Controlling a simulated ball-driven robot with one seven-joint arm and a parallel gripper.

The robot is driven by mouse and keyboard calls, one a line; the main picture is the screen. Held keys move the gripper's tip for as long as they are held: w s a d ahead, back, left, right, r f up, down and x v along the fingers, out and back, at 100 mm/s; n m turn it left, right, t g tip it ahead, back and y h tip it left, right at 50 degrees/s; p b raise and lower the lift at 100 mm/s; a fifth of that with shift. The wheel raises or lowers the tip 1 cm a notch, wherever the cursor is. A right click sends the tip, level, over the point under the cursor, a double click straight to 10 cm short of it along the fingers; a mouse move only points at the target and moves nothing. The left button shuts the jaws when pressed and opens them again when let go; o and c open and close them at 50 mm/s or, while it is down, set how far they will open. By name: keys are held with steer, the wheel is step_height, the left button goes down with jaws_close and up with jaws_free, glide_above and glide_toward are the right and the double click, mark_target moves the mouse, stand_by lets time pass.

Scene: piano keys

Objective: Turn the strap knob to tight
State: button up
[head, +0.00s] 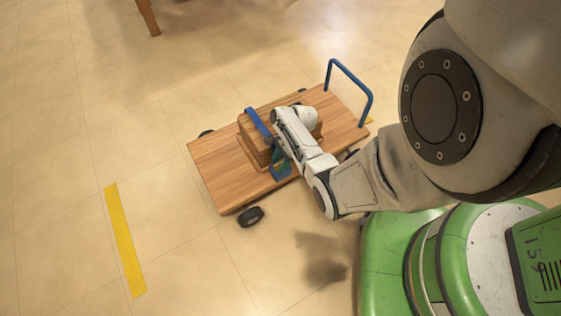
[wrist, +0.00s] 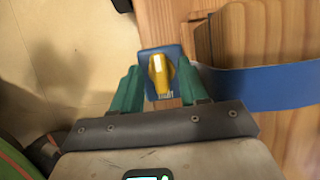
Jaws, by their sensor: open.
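The strap knob (wrist: 160,75) is a yellow pointer-shaped knob on a blue plate (wrist: 174,53) in the wrist view. Its narrow end points down in the picture, towards lettering on the plate that is too small to read surely. My gripper (wrist: 158,84) has green fingers, open, one on each side of the knob; I cannot tell whether they touch it. A blue strap (wrist: 270,88) runs right from the plate in the wrist view. In the head view the strap (head: 258,124) crosses a wooden box (head: 248,138), and my arm hides the knob.
The box stands on a wooden cart (head: 215,165) with dark wheels and a blue push handle (head: 352,76). A yellow floor stripe (head: 124,240) lies left of the cart. The tiled floor around it is mostly clear. A wooden furniture leg (head: 149,17) shows at the top.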

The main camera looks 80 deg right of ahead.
steer(key=shift+c, duration=0.3)
jaws_close()
